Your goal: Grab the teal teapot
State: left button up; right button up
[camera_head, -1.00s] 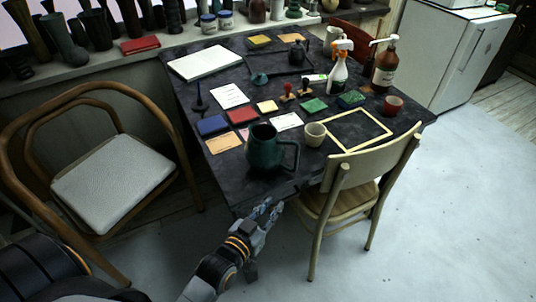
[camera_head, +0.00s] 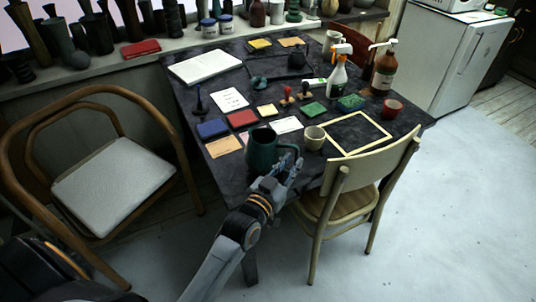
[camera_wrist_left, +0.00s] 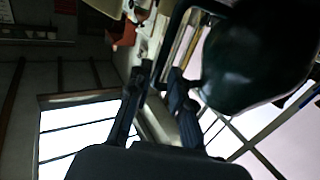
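The teal teapot (camera_head: 262,148) is a dark teal, jug-like vessel standing upright near the front edge of the dark table, with its handle on the right. In the left wrist view its dark round body (camera_wrist_left: 262,55) fills the upper right, and the handle (camera_wrist_left: 174,38) loops out toward the fingertips. My left gripper (camera_head: 286,168) is at the handle side of the teapot. In the left wrist view the two fingers of the gripper (camera_wrist_left: 161,72) are apart, with the handle at or between their tips. Contact cannot be told. My right gripper is not in view.
A cream cup (camera_head: 314,138) stands close to the right of the teapot, and a wooden frame (camera_head: 357,134) lies beyond it. A chair (camera_head: 345,195) is tucked at the table's front right. Coloured tiles, stamps and a spray bottle (camera_head: 337,77) occupy the table (camera_head: 185,100).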

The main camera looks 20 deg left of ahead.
aim_at(296, 156)
pick_arm(q)
jog(key=w, duration=0.4)
jog(key=shift+d, duration=0.25)
jog(key=shift+s, duration=0.1)
grip_shut()
jog(key=shift+r, duration=0.15)
